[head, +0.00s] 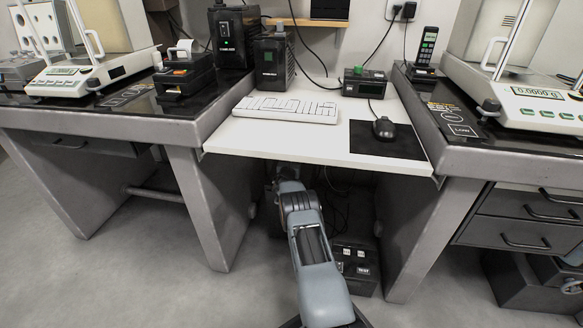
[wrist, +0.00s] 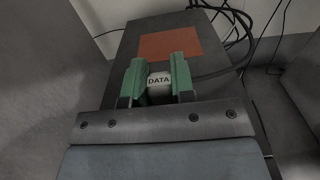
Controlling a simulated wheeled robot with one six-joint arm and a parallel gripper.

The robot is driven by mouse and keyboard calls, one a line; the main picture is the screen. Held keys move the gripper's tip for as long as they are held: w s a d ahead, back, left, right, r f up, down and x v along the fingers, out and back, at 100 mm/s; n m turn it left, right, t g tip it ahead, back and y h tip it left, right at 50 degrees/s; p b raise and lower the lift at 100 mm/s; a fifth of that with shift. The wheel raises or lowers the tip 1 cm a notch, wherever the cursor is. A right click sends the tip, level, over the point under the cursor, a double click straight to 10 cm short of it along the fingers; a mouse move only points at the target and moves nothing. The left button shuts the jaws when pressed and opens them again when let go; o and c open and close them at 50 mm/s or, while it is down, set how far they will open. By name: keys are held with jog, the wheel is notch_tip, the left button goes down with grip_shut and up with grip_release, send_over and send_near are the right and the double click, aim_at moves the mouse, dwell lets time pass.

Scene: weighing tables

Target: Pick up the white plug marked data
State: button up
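Below the fingertips is a dark box top with an orange-brown patch (wrist: 170,44). Whether the plug touches the box is hidden. In the head view my arm reaches under the white desk, and its fingers and the plug cannot be made out there.
The white desk (head: 270,137) hangs over my arm, with table legs on both sides. A black box with small white labels (head: 352,283) stands on the floor right of my arm. Dark cables (wrist: 240,30) run beside the box in the wrist view.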

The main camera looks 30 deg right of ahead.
grip_shut()
jog(key=shift+r, duration=0.1)
